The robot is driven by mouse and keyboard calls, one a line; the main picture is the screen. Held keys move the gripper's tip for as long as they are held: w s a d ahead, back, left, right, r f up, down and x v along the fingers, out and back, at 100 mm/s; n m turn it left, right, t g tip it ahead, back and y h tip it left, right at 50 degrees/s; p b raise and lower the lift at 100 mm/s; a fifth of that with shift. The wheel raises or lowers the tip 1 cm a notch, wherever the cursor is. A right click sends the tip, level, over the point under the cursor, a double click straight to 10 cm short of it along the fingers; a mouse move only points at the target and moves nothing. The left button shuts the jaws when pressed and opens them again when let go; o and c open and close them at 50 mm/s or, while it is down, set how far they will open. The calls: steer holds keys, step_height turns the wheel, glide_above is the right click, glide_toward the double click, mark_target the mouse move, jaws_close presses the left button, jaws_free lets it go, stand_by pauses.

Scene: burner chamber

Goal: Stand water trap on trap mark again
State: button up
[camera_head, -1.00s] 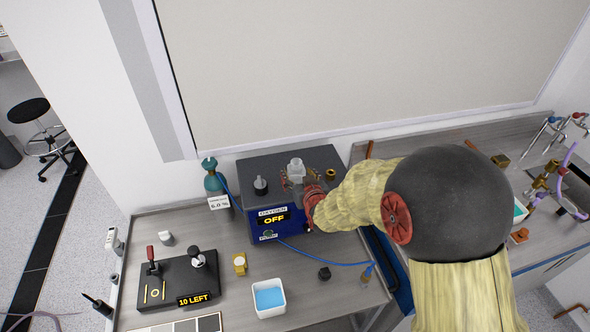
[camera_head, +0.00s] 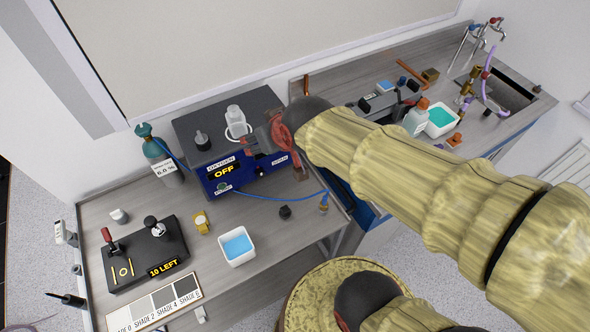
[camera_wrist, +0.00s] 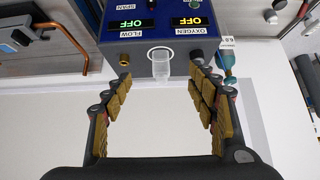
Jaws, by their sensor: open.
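The water trap (camera_head: 235,115) is a small clear, whitish cup standing on the dark top of the blue oxygen analyser box (camera_head: 215,180). A pale ring shows around its lower part; I cannot tell whether this is the trap mark. My gripper (camera_head: 252,137) is beside the trap, to its right in the head view, and empty. In the wrist view, which shows the box upside down, the open fingers (camera_wrist: 160,90) spread on either side of the trap (camera_wrist: 161,66). The trap appears beyond the fingertips, with no contact visible.
A black knob (camera_head: 201,139) stands left of the trap on the box, with a gas cylinder (camera_head: 158,150) beyond. A brass fitting (camera_wrist: 125,62) shows in the wrist view. A white tub of blue liquid (camera_head: 237,247) and a small black cap (camera_head: 285,212) are on the bench.

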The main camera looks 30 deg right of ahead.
steer(key=s+r+g, duration=0.2)
steer(key=s, duration=1.2)
steer(key=shift+r+g, duration=0.25)
steer(key=shift+g, duration=0.05)
steer(key=shift+d+f, duration=0.1)
step_height(320, 180, down, 11)
steer(key=b, duration=1.1)
steer(key=shift+r, duration=0.2)
